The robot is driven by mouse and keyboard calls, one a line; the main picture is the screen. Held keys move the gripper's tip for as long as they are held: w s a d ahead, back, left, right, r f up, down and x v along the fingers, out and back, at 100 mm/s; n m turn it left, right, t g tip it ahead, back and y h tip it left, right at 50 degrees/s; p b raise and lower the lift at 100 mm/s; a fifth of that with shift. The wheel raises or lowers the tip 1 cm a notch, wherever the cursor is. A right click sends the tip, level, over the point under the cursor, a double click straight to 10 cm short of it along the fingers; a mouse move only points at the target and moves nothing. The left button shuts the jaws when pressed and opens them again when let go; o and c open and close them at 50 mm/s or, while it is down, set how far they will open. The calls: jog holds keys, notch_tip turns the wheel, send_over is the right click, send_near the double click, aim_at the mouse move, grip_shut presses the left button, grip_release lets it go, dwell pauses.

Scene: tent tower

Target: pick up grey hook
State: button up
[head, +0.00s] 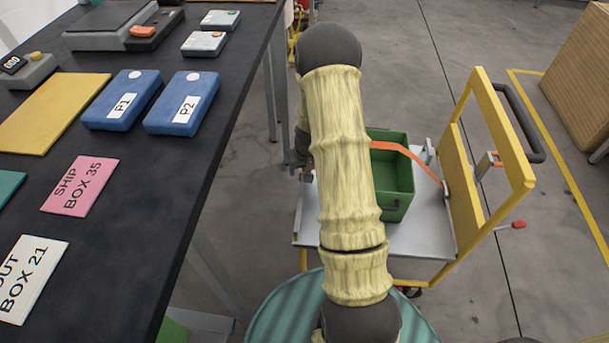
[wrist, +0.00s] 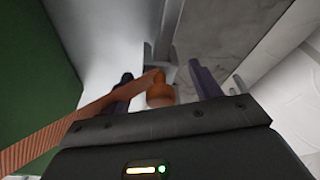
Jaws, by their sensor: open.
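In the wrist view my gripper (wrist: 160,74) is open, with a dark finger on each side of an orange end piece (wrist: 160,92). The orange strap (wrist: 60,130) runs to this piece from the lower left. A small grey part (wrist: 158,64) shows just beyond it, between the fingertips; I cannot tell clearly whether it is the grey hook or a bracket. No grip on it is visible. In the head view the strap (head: 408,158) crosses the green crate (head: 397,207) to a small grey fitting (head: 446,189) at right. My arm hides the strap's left part and most of my gripper.
The crate stands on a grey cart deck (head: 425,238) with a yellow frame handle (head: 487,135). A red-tipped lever (head: 518,225) sticks out at right. A dark table (head: 150,215) with blue boxes stands at left. Open floor lies behind the cart.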

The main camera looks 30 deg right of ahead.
jog(key=shift+r, duration=0.1)
dwell(0.3)
jog(key=c, duration=1.2)
jog(key=shift+o, duration=0.2)
jog(key=shift+r, duration=0.15)
notch_tip(320, 180, up, 18)
jog(key=p, duration=0.6)
jog(key=shift+p, duration=0.4)
jog(key=shift+c, duration=0.7)
notch_tip(320, 180, up, 5)
jog(key=p, duration=0.4)
jog(key=shift+a+f, duration=0.1)
jog(key=shift+f, duration=0.15)
